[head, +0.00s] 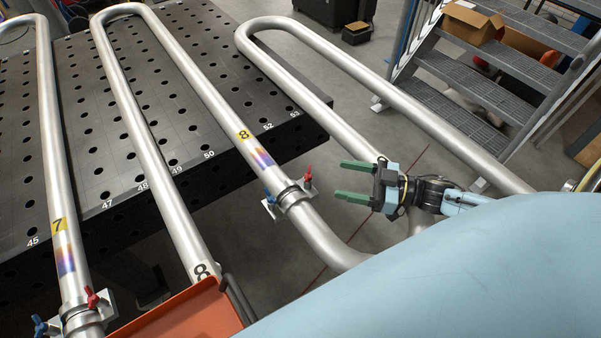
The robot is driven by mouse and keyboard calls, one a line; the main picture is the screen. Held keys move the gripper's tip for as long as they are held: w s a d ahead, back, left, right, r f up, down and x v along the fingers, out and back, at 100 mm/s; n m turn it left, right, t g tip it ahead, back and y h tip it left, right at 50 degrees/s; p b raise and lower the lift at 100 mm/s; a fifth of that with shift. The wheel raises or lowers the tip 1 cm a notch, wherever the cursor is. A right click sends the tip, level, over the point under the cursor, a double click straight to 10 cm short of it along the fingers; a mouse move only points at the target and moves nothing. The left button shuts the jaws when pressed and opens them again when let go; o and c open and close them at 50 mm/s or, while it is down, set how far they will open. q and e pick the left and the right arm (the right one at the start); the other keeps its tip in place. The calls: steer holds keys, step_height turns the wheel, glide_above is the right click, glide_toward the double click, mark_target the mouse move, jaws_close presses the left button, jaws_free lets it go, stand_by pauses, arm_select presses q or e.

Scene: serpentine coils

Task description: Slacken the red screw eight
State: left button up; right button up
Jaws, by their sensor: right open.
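The red screw (308,174) is a small red wing handle on the right side of the pipe clamp (291,196). That clamp sits around the steel pipe just below the yellow label 8 (243,135). A blue screw (269,197) sits on the clamp's left side. My right gripper (345,180) is open and empty, with green fingers pointing left toward the clamp. Its fingertips are right of the red screw and apart from it in the picture. My left gripper is not in view.
Pipe 7 has its own clamp (83,318) with a red and a blue screw at lower left. A black perforated table (190,117) lies under the pipes. An orange bin (190,312) is at the bottom. Metal stairs (480,82) stand at upper right.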

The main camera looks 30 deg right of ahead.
mark_target(309, 172)
steer(key=p+x, duration=0.1)
steer(key=x, duration=1)
steer(key=shift+w+a, duration=0.1)
steer(key=shift+w, duration=0.15)
steer(key=c, duration=1)
steer(key=shift+s+a+n+g+y+b, duration=0.1)
steer(key=shift+s+n+g+y+b, duration=0.1)
steer(key=shift+n+g+y+b, duration=0.95)
steer(key=shift+s+a+n+g+y+b, duration=0.15)
steer(key=shift+n+g+y+b, duration=0.3)
steer(key=shift+n+g+b, duration=1.35)
steer(key=shift+s+n+g+y+b, duration=0.25)
steer(key=shift+n+g+y+b, duration=0.6)
steer(key=shift+g+b, duration=1.1)
steer(key=shift+g+p, duration=0.4)
steer(key=shift+g, duration=0.2)
